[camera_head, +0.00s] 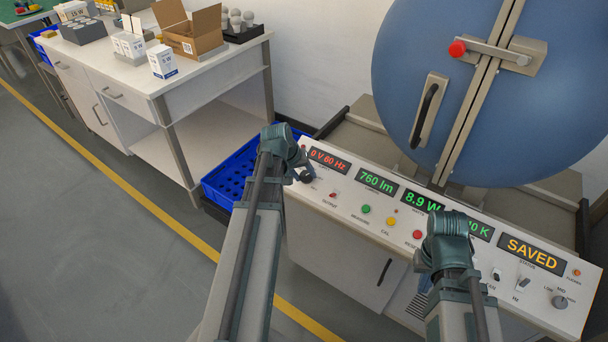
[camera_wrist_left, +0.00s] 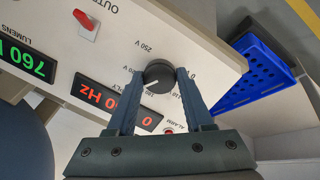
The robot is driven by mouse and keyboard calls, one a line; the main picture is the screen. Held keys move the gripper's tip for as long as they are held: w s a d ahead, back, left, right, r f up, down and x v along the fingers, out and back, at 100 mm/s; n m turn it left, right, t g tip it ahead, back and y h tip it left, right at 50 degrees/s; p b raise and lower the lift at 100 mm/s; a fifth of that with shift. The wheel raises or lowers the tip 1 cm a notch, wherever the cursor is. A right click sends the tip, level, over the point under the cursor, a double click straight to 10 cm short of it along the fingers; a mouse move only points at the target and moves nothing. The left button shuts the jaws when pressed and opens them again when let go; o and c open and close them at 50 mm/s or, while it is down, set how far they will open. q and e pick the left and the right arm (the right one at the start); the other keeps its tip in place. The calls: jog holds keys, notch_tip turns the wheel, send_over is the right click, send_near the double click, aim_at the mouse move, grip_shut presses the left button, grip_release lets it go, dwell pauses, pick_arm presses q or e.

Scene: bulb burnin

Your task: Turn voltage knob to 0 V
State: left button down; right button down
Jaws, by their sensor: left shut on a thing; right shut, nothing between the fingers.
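The black voltage knob (camera_wrist_left: 158,74) sits on the white console panel, with printed volt marks around it. My left gripper (camera_wrist_left: 160,82) has its two fingers on either side of the knob and is shut on it. The knob's pale pointer line slants down-left in the left wrist view. In the head view my left gripper (camera_head: 302,172) reaches the panel's left end and mostly hides the knob. The red supply display (camera_head: 328,161) reads 0 V 60 Hz. My right gripper (camera_head: 455,240) is over the panel's right part, its fingers mostly hidden; it is shut and empty.
The panel also carries a red output switch (camera_wrist_left: 85,24), coloured buttons and a display reading SAVED (camera_head: 532,252). A large blue sphere (camera_head: 440,80) stands behind. A blue crate (camera_head: 215,186) lies left of the console. A white table (camera_head: 185,75) holds boxes and bulbs.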

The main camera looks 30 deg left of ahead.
pick_arm(q)
jog(key=n, duration=0.4)
jog(key=shift+s+n, duration=0.1)
jog(key=shift+n, duration=0.2)
jog(key=n, duration=0.3)
jog(key=shift+n+t+b, duration=0.3)
jog(key=shift+t, duration=0.1)
jog(key=n, duration=0.7)
jog(key=shift+t, duration=0.3)
jog(key=n, duration=0.4)
jog(key=shift+d, duration=0.1)
jog(key=n, duration=0.3)
jog(key=shift+n+y+b, duration=0.3)
jog(key=n, duration=0.4)
jog(key=shift+n, duration=0.3)
jog(key=shift+n+y, duration=0.4)
jog(key=shift+n, duration=1.2)
